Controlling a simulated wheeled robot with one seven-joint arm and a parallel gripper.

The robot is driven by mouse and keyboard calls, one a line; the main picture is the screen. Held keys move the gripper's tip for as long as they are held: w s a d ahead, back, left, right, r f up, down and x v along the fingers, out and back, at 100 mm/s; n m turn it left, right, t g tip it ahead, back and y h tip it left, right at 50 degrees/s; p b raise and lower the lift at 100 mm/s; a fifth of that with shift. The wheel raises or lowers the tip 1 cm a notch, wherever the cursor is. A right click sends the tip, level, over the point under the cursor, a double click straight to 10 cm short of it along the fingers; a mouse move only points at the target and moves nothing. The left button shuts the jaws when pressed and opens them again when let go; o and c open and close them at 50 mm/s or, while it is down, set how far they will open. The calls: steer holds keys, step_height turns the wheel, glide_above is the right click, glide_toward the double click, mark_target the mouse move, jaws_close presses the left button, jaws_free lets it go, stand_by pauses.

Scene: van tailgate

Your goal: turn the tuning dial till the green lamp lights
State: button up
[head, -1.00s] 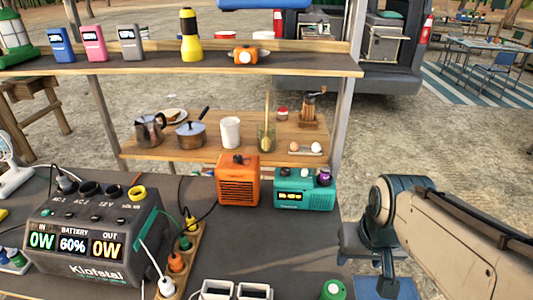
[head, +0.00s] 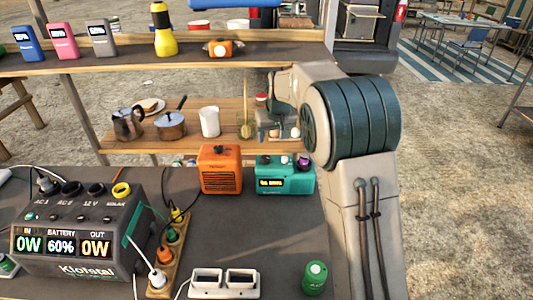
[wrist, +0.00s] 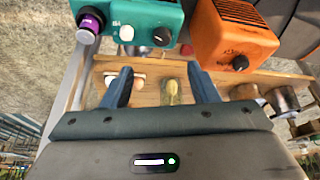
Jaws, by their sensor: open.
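A teal radio (head: 284,179) with a lit yellow display stands on the dark tabletop. Which one is the tuning dial is not clear, and I cannot make out a lit green lamp on the radio. My gripper (wrist: 160,88) is open and empty, its two blue fingers spread apart. In the wrist view, the fingers lie below the radio's knobs, apart from them, with the wooden shelf behind. In the head view, my arm reaches in just right of the radio.
An orange box (head: 221,170) with a dark top knob stands close left of the radio. A power station (head: 80,235), a socket strip (head: 172,262) and a green can (head: 315,278) are on the tabletop. Pots and a cup stand on the shelf behind (head: 190,138).

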mark_target(266, 157)
steer(key=x, duration=0.5)
steer(key=p+x, duration=0.1)
steer(key=x, duration=0.3)
steer(key=p+x, duration=0.1)
steer(key=x, duration=0.4)
steer(key=shift+w+a+f, duration=0.1)
steer(key=shift+w+a, duration=0.2)
steer(key=shift+w, duration=0.2)
steer(key=c, duration=1)
